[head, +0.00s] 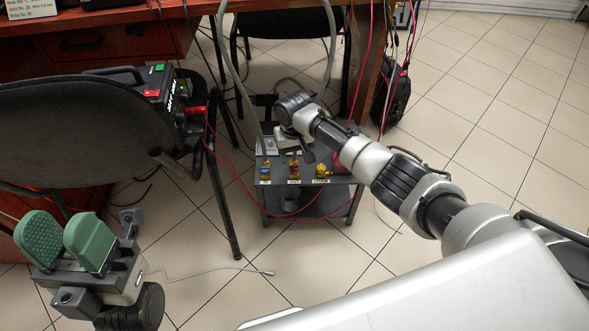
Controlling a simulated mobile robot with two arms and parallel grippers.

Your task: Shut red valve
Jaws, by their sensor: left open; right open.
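A small grey cart (262,205) on the floor carries a row of three small valves on its front edge. The left one is the blue valve (265,166). The middle one, with reddish and yellow parts, looks like the red valve (294,167); its handle angle is too small to tell. The right one is the yellow valve (322,171). My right gripper (297,147) is over the cart, just above and behind the middle valve, with its fingers partly hidden by the wrist. Contact is not clear. My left gripper (66,238), with green pads, is open and empty at lower left.
A black chair back (75,130) stands at left, with a device with a green-lit display (160,85) beside it. Red cables and grey hoses (240,95) run around the cart. A black backpack (392,95) stands behind. The tiled floor at right is clear.

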